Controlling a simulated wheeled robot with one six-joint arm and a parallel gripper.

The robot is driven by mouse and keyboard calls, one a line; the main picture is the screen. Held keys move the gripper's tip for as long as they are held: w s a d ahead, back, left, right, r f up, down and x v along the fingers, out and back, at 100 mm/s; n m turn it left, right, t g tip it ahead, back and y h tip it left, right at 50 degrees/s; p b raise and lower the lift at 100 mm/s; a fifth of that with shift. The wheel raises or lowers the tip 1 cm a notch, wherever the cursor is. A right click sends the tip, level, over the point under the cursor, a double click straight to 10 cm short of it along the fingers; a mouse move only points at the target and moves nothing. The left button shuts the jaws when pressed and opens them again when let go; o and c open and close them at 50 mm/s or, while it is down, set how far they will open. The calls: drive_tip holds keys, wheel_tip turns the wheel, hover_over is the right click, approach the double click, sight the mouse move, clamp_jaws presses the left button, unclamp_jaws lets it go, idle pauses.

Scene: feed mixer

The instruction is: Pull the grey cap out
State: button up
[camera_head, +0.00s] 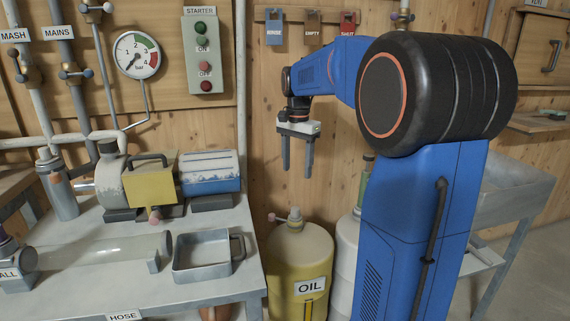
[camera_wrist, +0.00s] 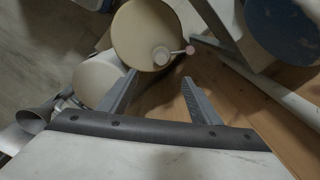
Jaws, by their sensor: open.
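A small grey cap-like fitting (camera_head: 294,214) sits on top of the yellow oil drum (camera_head: 300,262). A pinkish knob (camera_head: 271,217) sticks out to its left. In the wrist view, the round drum top (camera_wrist: 140,25) shows a pale fitting (camera_wrist: 160,56) with a pink-tipped lever, beyond my fingertips. My gripper (camera_head: 297,172) hangs fingers down above the drum, open and empty, apart from the fitting.
Colored tags (camera_head: 312,28) hang on the wooden wall behind.

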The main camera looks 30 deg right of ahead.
sight(296, 208)
drive_tip(key=f, duration=1.7)
drive_tip(key=shift+w+f, duration=0.25)
drive_tip(key=c, duration=1)
drive_tip(key=o, duration=1)
wheel_tip(296, 208, up, 18)
drive_tip(key=shift+f, duration=0.25)
